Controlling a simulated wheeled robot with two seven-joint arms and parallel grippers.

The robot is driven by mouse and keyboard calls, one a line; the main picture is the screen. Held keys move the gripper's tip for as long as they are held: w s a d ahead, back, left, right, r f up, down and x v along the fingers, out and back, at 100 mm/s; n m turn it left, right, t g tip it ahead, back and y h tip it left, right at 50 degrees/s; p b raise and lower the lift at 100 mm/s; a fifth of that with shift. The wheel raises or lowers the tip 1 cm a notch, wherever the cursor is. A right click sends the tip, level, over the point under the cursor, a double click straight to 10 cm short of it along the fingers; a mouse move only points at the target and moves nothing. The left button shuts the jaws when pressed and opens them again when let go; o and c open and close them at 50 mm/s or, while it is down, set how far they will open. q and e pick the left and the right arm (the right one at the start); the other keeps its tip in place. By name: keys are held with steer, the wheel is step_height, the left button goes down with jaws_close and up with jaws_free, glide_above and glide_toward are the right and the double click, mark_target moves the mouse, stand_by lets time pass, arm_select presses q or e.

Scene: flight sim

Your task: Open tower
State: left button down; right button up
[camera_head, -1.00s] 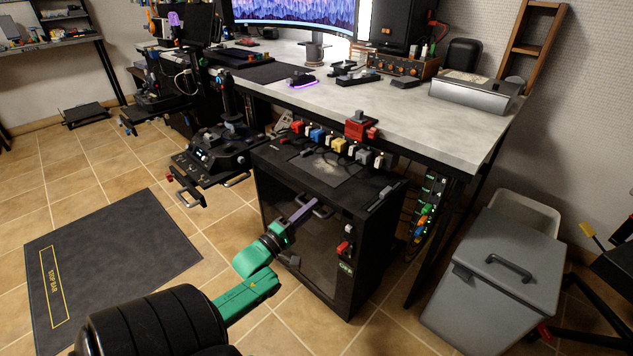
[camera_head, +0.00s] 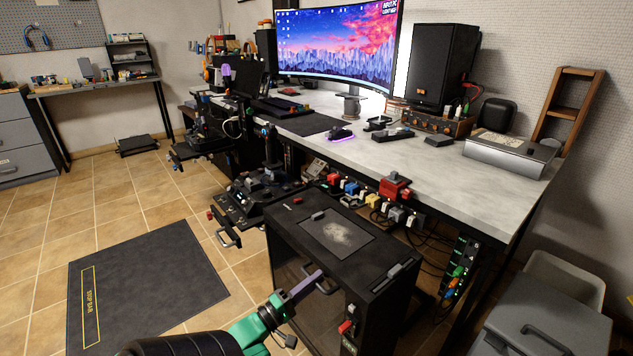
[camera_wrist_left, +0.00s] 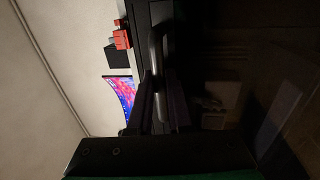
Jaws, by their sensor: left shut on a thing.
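The tower (camera_head: 384,262) is a black computer case with a dark glass-like front door, standing on the floor by the desk. A small handle (camera_head: 329,286) sits near the top of the door. My left gripper (camera_head: 312,284), with purple fingers on a green wrist, is shut on this handle. In the left wrist view, the handle (camera_wrist_left: 158,50) is a dark bar between my fingers (camera_wrist_left: 155,108). The door looks closed or nearly so; any gap is too small to tell. My right gripper is out of view.
The desk (camera_head: 450,160) stands behind the tower, with a power strip of coloured plugs (camera_head: 375,193) near its front edge. A grey bin (camera_head: 540,322) is at the lower right.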

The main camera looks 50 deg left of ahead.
arm_select(q)
steer(key=shift+s+f, duration=0.1)
steer(key=shift+f, duration=0.05)
steer(key=c, duration=0.8)
jaws_free()
steer(key=shift+c, duration=0.2)
steer(key=s+f, duration=0.2)
steer(key=s, duration=1.2)
steer(key=shift+s+d+f+p, duration=0.15)
steer(key=shift+f+p, duration=0.1)
steer(key=shift+p, duration=0.1)
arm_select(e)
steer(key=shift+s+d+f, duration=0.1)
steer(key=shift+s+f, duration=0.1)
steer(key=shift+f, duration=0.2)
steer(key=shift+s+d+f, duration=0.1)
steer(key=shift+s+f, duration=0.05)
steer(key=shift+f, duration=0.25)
